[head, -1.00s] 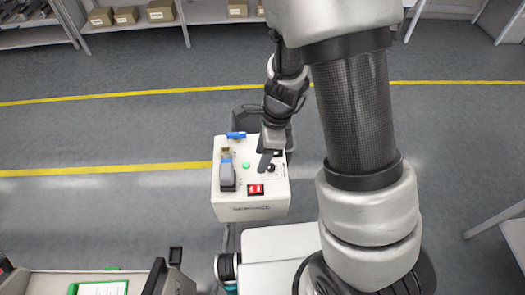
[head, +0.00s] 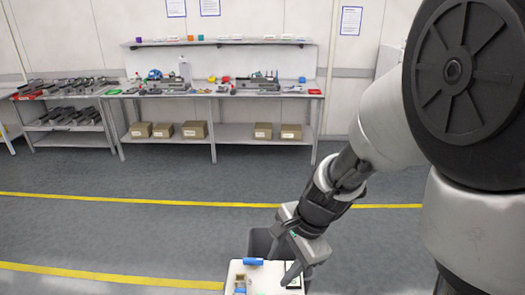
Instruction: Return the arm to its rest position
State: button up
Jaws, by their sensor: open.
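My arm comes in from the right side of the head view, its large round joint filling the upper right. My gripper (head: 284,262) is at the lower middle, pointing down, with its fingers apart and nothing seen between them. It is over or just in front of a white box (head: 262,286) at the bottom edge; I cannot tell if they touch. A blue piece (head: 253,262) sits at the box's back edge. Most of the box is cut off by the frame.
A long workbench (head: 215,91) with tools and fixtures stands against the back wall, with cardboard boxes (head: 195,130) on its lower shelf. A rack (head: 72,117) of dark parts stands at left. The grey floor (head: 120,230) with yellow lines is clear between.

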jog(key=s+d+r+n+t+h, duration=0.1)
jog(key=s+d+r+n, duration=0.3)
jog(key=r, duration=0.4)
jog(key=s+d+r+n+t+h, duration=0.2)
jog(key=s+d+r+n+t, duration=0.1)
jog(key=s+d+r+n, duration=0.2)
notch_tip(320, 180, up, 4)
jog(key=s+n, duration=0.2)
jog(key=n, duration=0.1)
jog(key=shift+d+r+n, duration=0.2)
jog(key=shift+r+n, duration=0.05)
jog(key=shift+n, duration=0.15)
